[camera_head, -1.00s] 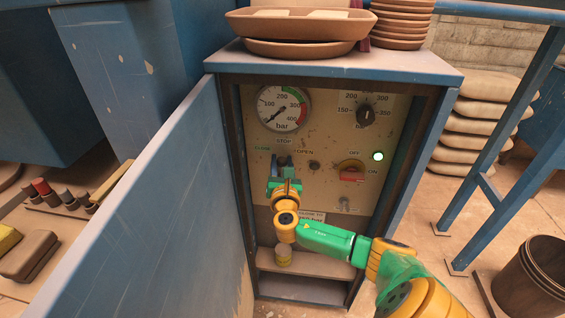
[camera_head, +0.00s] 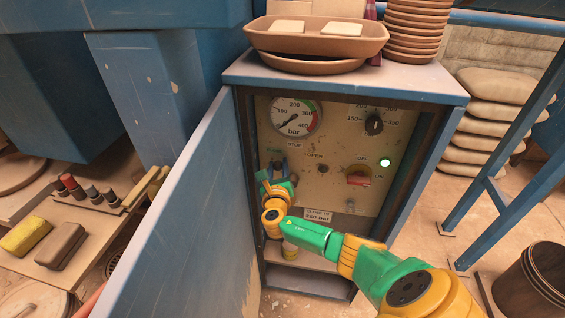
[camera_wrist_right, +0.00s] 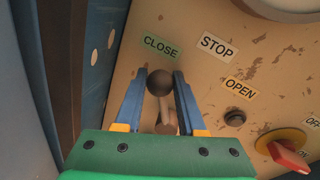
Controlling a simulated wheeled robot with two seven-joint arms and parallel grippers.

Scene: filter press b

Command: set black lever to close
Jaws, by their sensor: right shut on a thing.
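The black lever has a dark ball knob (camera_wrist_right: 160,82) on a pale shaft. In the right wrist view the knob sits just below the green CLOSE label (camera_wrist_right: 160,47), left of the STOP label (camera_wrist_right: 217,46) and the OPEN label (camera_wrist_right: 240,87). My right gripper (camera_wrist_right: 158,90) has its blue fingers on both sides of the lever, shut on it. In the head view my right gripper (camera_head: 276,174) is at the left of the control panel (camera_head: 335,205), and mostly hides the lever. My left gripper is not in view.
The blue cabinet door (camera_head: 190,220) stands open close left of my right gripper. A red-handled switch (camera_head: 358,179), a black dial (camera_head: 374,125) and a pressure gauge (camera_head: 294,117) are on the panel. Clay dishes (camera_head: 315,38) stand on top.

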